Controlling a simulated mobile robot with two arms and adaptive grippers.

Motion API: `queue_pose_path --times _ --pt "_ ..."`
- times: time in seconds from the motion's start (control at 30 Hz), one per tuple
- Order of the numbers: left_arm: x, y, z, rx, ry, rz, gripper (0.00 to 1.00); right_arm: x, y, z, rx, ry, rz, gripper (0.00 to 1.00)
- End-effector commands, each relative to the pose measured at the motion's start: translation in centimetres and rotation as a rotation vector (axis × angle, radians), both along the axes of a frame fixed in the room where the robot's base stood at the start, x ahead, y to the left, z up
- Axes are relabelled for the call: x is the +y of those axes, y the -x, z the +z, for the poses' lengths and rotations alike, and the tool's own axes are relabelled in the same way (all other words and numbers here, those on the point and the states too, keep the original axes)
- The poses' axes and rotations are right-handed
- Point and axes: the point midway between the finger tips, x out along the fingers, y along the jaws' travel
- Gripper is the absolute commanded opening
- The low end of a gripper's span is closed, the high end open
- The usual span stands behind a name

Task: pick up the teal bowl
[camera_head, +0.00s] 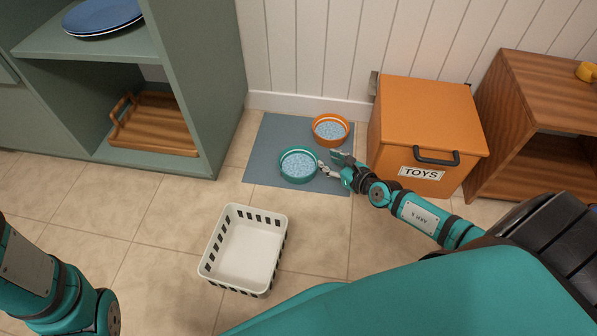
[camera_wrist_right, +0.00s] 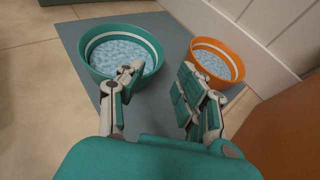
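The teal bowl (camera_head: 298,165) stands upright on a grey-blue mat (camera_head: 262,170) on the floor. It has a pale band inside its rim and holds light blue contents. My right gripper (camera_head: 328,164) is just right of the bowl in the head view. In the right wrist view the gripper (camera_wrist_right: 158,88) is open with nothing between its fingers. Its left finger overlaps the near right part of the teal bowl (camera_wrist_right: 97,72); I cannot tell whether they touch. My left arm shows at the lower left of the head view, but its gripper is out of frame.
An orange bowl (camera_head: 331,117) stands behind the teal one on the mat, near the wall. An orange toy box (camera_head: 420,125) is close to the right. A white basket (camera_head: 250,250) is on the tiles in front. A green shelf unit (camera_head: 200,80) stands left.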

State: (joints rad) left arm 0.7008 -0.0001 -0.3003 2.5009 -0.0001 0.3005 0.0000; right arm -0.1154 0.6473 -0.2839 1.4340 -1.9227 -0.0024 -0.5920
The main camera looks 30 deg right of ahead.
Motion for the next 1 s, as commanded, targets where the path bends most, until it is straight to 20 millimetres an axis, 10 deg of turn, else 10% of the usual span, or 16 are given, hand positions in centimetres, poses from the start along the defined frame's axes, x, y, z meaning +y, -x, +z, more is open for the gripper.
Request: queue_pose_path --times 1.0 --pt "0.0 -0.1 -6.7 0.003 -0.001 0.001 0.40 1.3 -8.1 -3.8 0.001 -0.002 -0.001 0.36"
